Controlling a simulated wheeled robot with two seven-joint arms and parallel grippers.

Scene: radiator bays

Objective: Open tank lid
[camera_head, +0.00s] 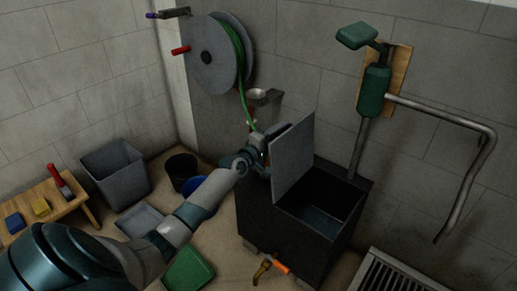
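The dark tank (282,226) stands in the middle right against the wall. Its grey lid (293,163) is raised on its left side, nearly upright, and the right part of the top is an open hole with a dark inside. My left arm reaches in from the lower left, and my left gripper (262,160) is at the left side of the raised lid, touching or very close to it. The fingertips are small and partly hidden, so I cannot tell if they are open or shut. My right gripper is out of view.
A hose reel (213,54) with a green hose (243,88) hangs above. A green pump (374,92) with a bent pipe (478,165) is on the right wall. Bins (116,172), a green box (189,268) and a low bench (42,208) stand left; a grate (397,275) lies lower right.

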